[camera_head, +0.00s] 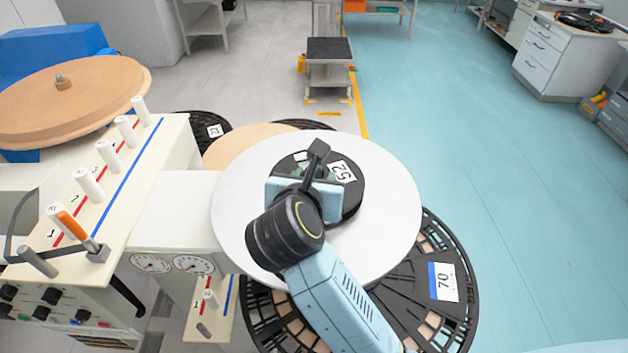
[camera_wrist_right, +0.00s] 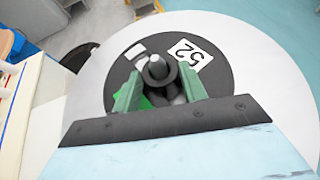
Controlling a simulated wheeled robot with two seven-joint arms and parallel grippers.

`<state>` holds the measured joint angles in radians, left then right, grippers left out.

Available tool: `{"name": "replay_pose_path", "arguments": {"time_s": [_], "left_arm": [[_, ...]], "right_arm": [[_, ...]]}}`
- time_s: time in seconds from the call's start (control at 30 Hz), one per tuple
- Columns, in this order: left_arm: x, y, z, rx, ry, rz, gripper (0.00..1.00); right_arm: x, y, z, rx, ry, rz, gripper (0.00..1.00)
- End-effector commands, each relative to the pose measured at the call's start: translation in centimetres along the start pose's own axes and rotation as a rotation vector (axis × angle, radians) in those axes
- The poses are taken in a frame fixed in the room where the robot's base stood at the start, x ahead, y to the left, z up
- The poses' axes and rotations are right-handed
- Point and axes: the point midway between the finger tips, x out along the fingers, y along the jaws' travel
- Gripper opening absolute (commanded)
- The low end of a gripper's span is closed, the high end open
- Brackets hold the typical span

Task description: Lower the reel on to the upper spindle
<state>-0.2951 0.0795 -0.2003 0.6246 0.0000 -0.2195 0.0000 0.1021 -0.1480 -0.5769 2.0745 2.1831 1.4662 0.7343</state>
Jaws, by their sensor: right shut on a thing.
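The reel is a wide white disc (camera_head: 395,215) with a black centre labelled 52 (camera_head: 350,195). My right gripper (camera_head: 310,180) is over its middle. In the right wrist view the green fingers (camera_wrist_right: 160,92) are shut on the raised black hub of the reel (camera_wrist_right: 215,75). A rounded grey tip (camera_wrist_right: 155,66) shows at the hub's centre; I cannot tell whether it is part of the reel or a spindle. A brown round platter (camera_head: 110,90) at the upper left has a short spindle (camera_head: 63,81) standing bare. What lies directly under the reel is hidden. My left gripper is out of view.
A cream machine panel (camera_head: 150,140) with several white pegs and dials stands at the left. A black reel labelled 70 (camera_head: 405,295) lies lower, partly under the white disc. Another black reel labelled 72 (camera_head: 200,125) and a tan disc (camera_head: 225,145) show behind. Open floor (camera_head: 480,150) is at the right.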

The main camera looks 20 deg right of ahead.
Motion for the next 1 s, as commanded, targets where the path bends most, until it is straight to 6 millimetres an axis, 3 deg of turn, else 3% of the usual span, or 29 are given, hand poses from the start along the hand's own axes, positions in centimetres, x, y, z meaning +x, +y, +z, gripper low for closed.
{"name": "replay_pose_path", "arguments": {"time_s": [0.2,0.23,0.37,0.73,1.0], "left_arm": [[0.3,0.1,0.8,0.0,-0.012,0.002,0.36],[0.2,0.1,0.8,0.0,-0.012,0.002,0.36],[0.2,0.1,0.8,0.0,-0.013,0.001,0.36],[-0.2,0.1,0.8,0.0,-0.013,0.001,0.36],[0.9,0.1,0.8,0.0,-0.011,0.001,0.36]], "right_arm": [[0.2,0.0,-0.4,0.001,0.0,-0.001,0.16],[0.1,0.0,-0.3,0.0,0.0,-0.001,0.46],[0.1,0.0,-0.2,0.0,0.0,-0.001,0.63],[-0.1,0.0,0.3,0.0,-0.002,0.0,0.64],[-4.5,0.1,-0.1,0.003,0.002,0.003,0.64]]}}
